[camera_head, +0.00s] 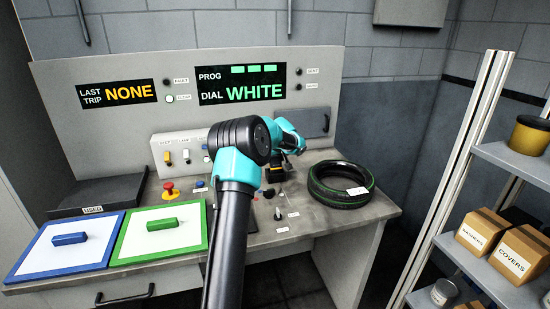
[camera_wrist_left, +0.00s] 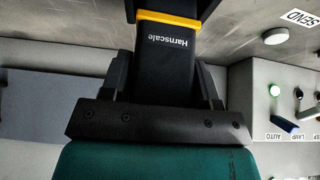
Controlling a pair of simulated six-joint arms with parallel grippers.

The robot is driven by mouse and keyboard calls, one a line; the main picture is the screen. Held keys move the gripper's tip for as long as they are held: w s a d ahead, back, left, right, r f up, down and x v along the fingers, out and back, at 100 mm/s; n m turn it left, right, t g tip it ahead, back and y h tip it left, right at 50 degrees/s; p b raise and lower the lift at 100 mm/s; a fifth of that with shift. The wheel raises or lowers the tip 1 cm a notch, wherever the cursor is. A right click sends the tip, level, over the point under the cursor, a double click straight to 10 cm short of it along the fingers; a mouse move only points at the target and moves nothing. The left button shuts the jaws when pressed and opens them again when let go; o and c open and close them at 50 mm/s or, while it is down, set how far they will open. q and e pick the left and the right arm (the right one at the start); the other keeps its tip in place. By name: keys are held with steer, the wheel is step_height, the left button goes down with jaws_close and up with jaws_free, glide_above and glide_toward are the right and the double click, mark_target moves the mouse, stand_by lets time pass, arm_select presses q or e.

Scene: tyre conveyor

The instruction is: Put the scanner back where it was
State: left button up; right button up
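The scanner (camera_wrist_left: 168,60) is black with a yellow band and the word "Harnscale", which shows upside down in the left wrist view. My left gripper (camera_wrist_left: 168,85) has its fingers on both sides of the scanner's body and is shut on it. In the head view, my left gripper (camera_head: 277,166) is over the middle of the bench, in front of the console. Dark and yellow parts of the scanner (camera_head: 268,191) show below it. My arm hides part of the bench there. No separate holder for the scanner can be made out. My right gripper is out of view.
A black tyre (camera_head: 342,186) lies right of my left gripper. A red stop button (camera_head: 169,189), a blue-rimmed panel (camera_head: 68,264) and a green-rimmed panel (camera_head: 130,249) are on the left. A metal shelf (camera_head: 515,163) with boxes stands at the right. The console (camera_head: 130,62) rises behind.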

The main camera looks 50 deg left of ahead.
arm_select(q)
steer(key=o, duration=0.3)
steer(key=shift+r, duration=0.1)
steer(key=v, duration=1.2)
steer(key=shift+r, duration=0.15)
